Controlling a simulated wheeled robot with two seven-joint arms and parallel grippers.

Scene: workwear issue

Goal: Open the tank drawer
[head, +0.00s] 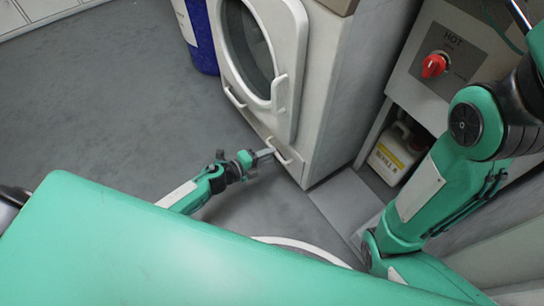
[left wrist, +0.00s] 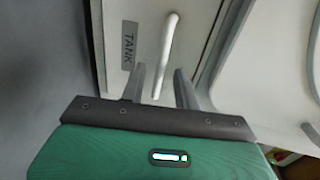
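The tank drawer (left wrist: 195,30) is a pale front low on the white machine, with a grey TANK label (left wrist: 129,46) beside its handle. It looks shut. Its white bar handle (left wrist: 167,45) also shows in the head view (head: 284,160). My left gripper (head: 266,153) is at this handle, low by the machine's front corner. In the left wrist view its two fingers (left wrist: 160,76) are apart, with the lower part of the handle between them. I see no clear contact between fingers and handle. My right arm shows at the right, but its gripper is out of view.
The machine's round door (head: 250,45) is above, with another white handle (head: 235,98) low to the left. A blue drum (head: 200,45) stands behind. At right are a panel with a red HOT knob (head: 434,66) and a jug (head: 395,152). Floor to the left is clear.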

